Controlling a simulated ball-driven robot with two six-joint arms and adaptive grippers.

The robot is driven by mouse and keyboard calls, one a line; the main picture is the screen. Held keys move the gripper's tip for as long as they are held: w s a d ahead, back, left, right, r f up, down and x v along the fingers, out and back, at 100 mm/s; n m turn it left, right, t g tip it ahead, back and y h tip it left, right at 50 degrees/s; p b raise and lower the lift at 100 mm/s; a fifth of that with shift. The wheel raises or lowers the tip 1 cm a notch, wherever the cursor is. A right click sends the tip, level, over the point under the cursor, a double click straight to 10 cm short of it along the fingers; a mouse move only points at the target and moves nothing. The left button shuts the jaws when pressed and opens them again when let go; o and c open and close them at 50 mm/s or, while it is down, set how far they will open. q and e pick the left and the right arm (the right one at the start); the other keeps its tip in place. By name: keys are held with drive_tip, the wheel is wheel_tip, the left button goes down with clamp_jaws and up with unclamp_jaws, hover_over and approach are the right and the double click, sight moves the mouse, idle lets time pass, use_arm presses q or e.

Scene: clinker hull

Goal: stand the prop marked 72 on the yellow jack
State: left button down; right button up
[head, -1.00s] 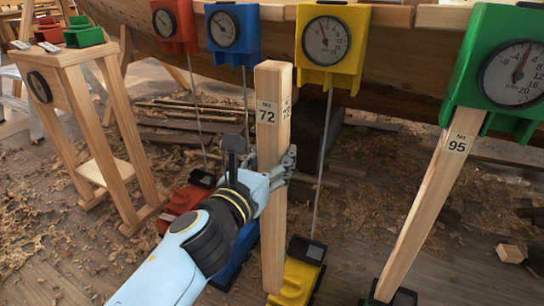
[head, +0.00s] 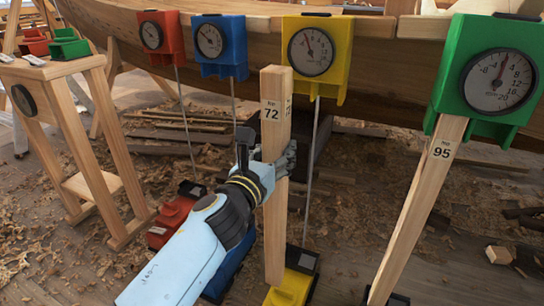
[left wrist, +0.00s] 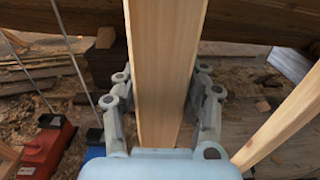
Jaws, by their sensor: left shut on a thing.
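The prop marked 72 (head: 275,220) is a long pale wooden post, close to upright. My left gripper (head: 282,160) is shut around it at about mid-height; the left wrist view (left wrist: 165,80) shows a finger on each side of the wood. The yellow jack (head: 287,292) is on the floor, with a black pad (head: 302,258) at its back. The prop's lower end overlaps the jack's front left part in the head view. I cannot tell whether they touch. The yellow gauge box (head: 316,50) hangs on the hull above and behind. My right gripper is out of view.
A prop marked 95 (head: 418,210) leans under the green gauge box (head: 496,80) at right. Blue (head: 225,275) and red (head: 172,218) jacks stand to the left, with thin rods rising nearby. A wooden stand (head: 75,120) is far left. Shavings cover the floor.

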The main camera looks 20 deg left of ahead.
use_arm(q)
drive_tip(key=w+f+b, duration=0.3)
drive_tip(key=w+b, duration=0.1)
drive_tip(key=w, duration=0.3)
drive_tip(key=w+f+b, duration=0.3)
drive_tip(key=w+b, duration=0.2)
drive_tip(key=w, duration=0.3)
drive_tip(key=shift+d, duration=0.25)
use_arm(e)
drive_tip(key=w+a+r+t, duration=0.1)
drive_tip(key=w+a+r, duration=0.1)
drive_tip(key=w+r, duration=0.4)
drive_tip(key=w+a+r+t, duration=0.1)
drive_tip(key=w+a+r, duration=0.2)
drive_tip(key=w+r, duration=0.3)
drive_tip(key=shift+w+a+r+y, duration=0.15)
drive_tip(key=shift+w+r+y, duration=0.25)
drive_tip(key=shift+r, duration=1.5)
use_arm(q)
drive_tip(key=shift+f, duration=0.1)
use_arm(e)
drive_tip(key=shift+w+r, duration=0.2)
